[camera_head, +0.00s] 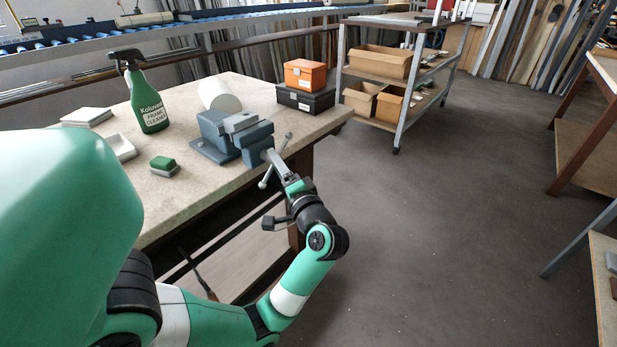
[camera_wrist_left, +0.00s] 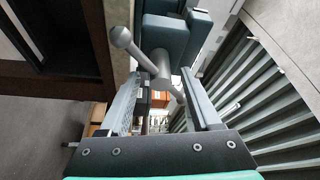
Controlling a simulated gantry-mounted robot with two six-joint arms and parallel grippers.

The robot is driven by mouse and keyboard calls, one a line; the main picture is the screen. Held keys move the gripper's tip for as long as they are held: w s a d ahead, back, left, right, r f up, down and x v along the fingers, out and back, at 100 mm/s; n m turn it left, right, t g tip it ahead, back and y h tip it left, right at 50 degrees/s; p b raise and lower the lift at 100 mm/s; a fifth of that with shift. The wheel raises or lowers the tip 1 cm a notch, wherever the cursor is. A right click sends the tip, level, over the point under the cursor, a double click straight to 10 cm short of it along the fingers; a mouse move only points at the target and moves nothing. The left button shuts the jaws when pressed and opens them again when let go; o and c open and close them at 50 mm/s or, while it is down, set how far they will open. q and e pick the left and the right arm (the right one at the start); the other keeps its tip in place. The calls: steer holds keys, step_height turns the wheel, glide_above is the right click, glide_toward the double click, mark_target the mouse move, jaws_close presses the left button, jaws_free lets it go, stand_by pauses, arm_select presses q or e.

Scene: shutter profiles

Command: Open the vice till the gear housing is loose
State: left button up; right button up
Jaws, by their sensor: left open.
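The blue-grey vice (camera_head: 232,137) stands at the right front edge of the workbench. A light grey piece (camera_head: 240,122) shows at the top of its jaws; I cannot tell whether it is the gear housing or part of the jaws. The vice handle (camera_head: 264,178), a bar with ball ends, sticks out at the front. My left gripper (camera_head: 276,164) is in front of the vice at the handle. In the left wrist view the open fingers (camera_wrist_left: 163,76) stand either side of the screw end and handle (camera_wrist_left: 143,57). Contact is unclear. My right gripper is out of view.
The floor right of the bench is clear.

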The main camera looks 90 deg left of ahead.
arm_select(q)
steer(key=v, duration=0.9)
steer(key=shift+d+p, duration=0.25)
steer(key=shift+p, duration=0.2)
steer(key=shift+w, duration=0.1)
steer(key=shift+c, duration=0.2)
